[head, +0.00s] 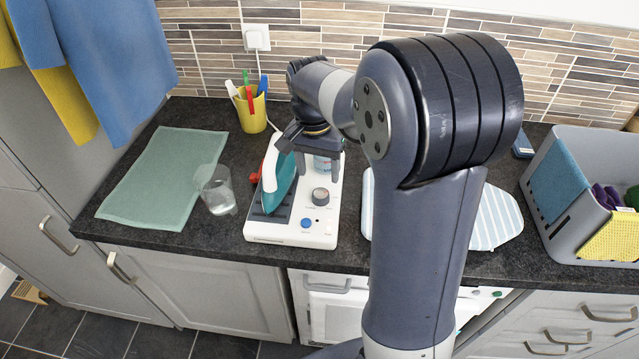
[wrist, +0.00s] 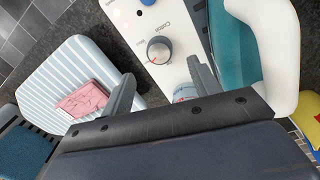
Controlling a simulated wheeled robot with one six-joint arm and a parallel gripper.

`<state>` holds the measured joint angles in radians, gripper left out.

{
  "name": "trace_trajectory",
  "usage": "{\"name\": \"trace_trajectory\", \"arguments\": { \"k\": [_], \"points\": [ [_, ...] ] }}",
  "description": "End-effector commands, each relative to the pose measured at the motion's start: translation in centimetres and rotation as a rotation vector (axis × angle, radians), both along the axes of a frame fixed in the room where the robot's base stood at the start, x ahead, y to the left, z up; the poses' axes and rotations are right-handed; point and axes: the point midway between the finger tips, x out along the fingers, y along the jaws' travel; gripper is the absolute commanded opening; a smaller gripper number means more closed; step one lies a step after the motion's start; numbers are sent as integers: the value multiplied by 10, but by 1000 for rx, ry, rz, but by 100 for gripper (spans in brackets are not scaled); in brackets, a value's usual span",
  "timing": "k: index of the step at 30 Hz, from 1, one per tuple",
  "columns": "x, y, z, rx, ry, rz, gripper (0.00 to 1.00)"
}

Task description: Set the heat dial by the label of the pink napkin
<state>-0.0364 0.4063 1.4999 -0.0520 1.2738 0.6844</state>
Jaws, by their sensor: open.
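The heat dial (head: 320,196) is a dark grey knob on the white iron station (head: 270,232). My gripper (head: 310,170) is above the station, behind the dial. In the wrist view its fingers (wrist: 160,88) are apart and empty, with the dial beyond them.
A teal and white iron (head: 280,178) rests left of the dial, close to my gripper. A blue button (head: 306,223) is in front of the dial. A glass (head: 217,190) stands at left by a green mat (head: 165,180). A grey basket (head: 590,190) is at right.

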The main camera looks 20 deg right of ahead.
Motion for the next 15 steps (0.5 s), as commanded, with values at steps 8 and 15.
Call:
{"name": "trace_trajectory", "arguments": {
  "k": [8,15],
  "points": [
    [2,2,37,0,-1,0,58],
    [1,2,42,0,0,0,58]
  ]
}}
